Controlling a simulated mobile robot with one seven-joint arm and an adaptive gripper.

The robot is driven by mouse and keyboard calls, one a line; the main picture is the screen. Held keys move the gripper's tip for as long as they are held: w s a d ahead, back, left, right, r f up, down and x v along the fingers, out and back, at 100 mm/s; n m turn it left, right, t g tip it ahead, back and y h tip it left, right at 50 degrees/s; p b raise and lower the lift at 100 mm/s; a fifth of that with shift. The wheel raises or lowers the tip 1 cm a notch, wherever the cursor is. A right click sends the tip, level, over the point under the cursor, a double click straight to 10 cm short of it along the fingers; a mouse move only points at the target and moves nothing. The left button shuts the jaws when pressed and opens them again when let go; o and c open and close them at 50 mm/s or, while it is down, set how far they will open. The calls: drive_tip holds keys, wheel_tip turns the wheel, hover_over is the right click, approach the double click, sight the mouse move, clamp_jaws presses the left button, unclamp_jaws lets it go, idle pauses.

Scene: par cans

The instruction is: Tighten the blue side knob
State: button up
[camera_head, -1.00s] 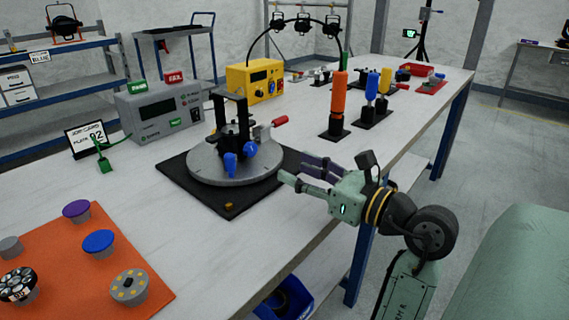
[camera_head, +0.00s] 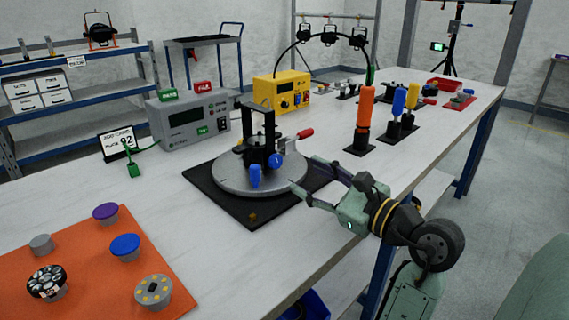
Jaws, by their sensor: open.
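The blue side knob (camera_head: 276,161) is on the right side of a black fixture (camera_head: 262,142). The fixture stands on a round grey turntable (camera_head: 230,181), which sits on a black square base (camera_head: 240,212). A second blue part (camera_head: 255,177) hangs at the fixture's front. My gripper (camera_head: 303,181) is at the right edge of the turntable, to the right of the blue knob and apart from it. Its fingers are open and empty, pointing left toward the turntable. A red handle (camera_head: 305,134) sticks out behind the knob.
An orange mat (camera_head: 75,260) with several round knobs lies at the front left. A grey control box (camera_head: 190,120) and a yellow box (camera_head: 282,92) stand behind the turntable. Orange, blue and yellow upright tools (camera_head: 364,112) stand at the right. The white tabletop (camera_head: 190,238) is clear in front.

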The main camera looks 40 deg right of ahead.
sight(277, 162)
drive_tip(key=w, duration=0.8)
drive_tip(key=shift+w+a+p, duration=0.25)
drive_tip(key=shift+a+p, duration=0.1)
drive_tip(key=shift+p, duration=0.05)
drive_tip(key=shift+c, duration=0.5)
clamp_jaws()
